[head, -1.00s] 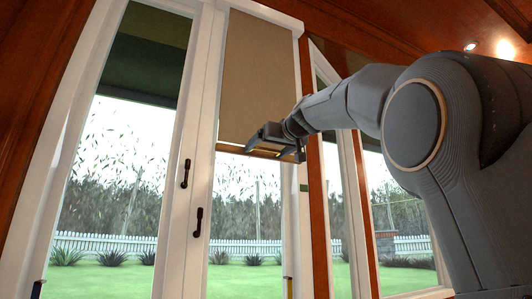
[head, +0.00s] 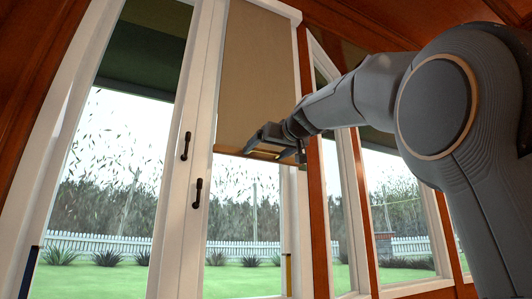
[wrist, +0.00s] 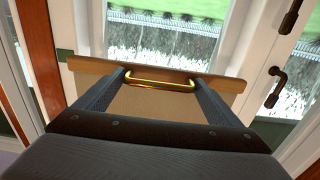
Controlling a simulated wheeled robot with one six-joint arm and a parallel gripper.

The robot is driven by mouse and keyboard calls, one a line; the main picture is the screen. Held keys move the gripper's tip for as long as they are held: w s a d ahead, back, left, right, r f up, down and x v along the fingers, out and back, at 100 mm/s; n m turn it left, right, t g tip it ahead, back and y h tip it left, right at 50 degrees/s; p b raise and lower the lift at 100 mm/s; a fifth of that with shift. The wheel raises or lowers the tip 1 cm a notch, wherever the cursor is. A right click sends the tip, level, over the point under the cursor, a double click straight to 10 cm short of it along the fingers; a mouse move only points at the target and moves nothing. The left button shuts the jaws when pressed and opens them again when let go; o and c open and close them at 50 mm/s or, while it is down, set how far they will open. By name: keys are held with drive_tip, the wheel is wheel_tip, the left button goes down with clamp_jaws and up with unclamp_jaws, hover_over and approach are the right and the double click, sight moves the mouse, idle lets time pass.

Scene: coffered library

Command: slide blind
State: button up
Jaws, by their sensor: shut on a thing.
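The tan blind (head: 255,80) hangs in the right-hand pane of the white window doors and covers its upper part. Its wooden bottom rail (wrist: 88,68) carries a brass handle (wrist: 160,84), seen clearly in the wrist view. My gripper (head: 266,154) is at the blind's lower edge. In the wrist view my gripper (wrist: 159,80) has one finger at each end of the handle, shut on it. The handle is too small to make out well in the head view. Below the rail the glass is uncovered.
A wooden post (head: 317,210) stands right of the pane. Lawn and a white fence lie outside.

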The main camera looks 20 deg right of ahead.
drive_tip(key=o, duration=1.3)
drive_tip(key=shift+o, duration=0.2)
drive_tip(key=s+d, duration=0.1)
drive_tip(key=s, duration=0.6)
drive_tip(key=shift+s+d+p, duration=0.25)
drive_tip(key=shift+s+p, duration=0.1)
